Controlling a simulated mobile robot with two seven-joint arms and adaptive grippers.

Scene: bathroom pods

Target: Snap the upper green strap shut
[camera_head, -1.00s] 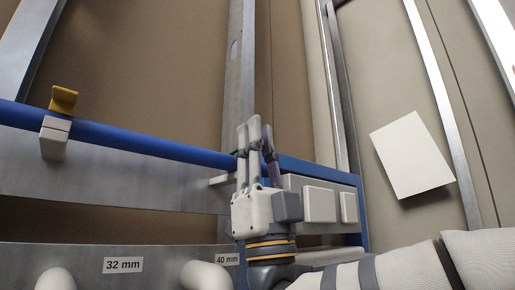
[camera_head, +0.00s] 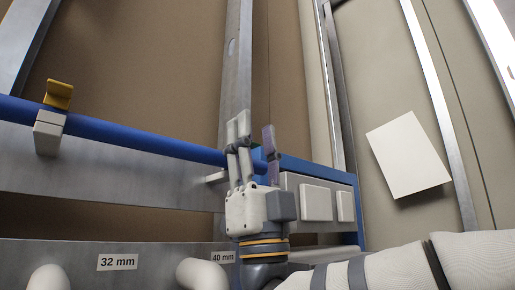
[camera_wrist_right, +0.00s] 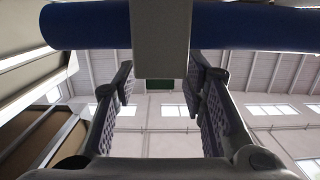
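My right gripper (camera_head: 254,128) stands upright at the right end of the blue pipe (camera_head: 130,138), its fingers apart. In the right wrist view the open fingers (camera_wrist_right: 160,88) flank a pale grey clip block (camera_wrist_right: 160,38) under the blue pipe (camera_wrist_right: 240,27). A small dark green patch, probably the green strap (camera_wrist_right: 166,84), shows just below the block, between the fingers. I cannot tell whether a finger touches it. In the head view the green strap is hidden behind the fingers. My left gripper is not in view.
A white clip (camera_head: 48,132) with a raised yellow strap (camera_head: 58,94) holds the pipe at left. White boxes (camera_head: 315,202) sit in a blue frame at right. Labels "32 mm" (camera_head: 117,262) and "40 mm" and white pipe bends (camera_head: 202,274) line the front. A blank white sheet (camera_head: 408,155) is at right.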

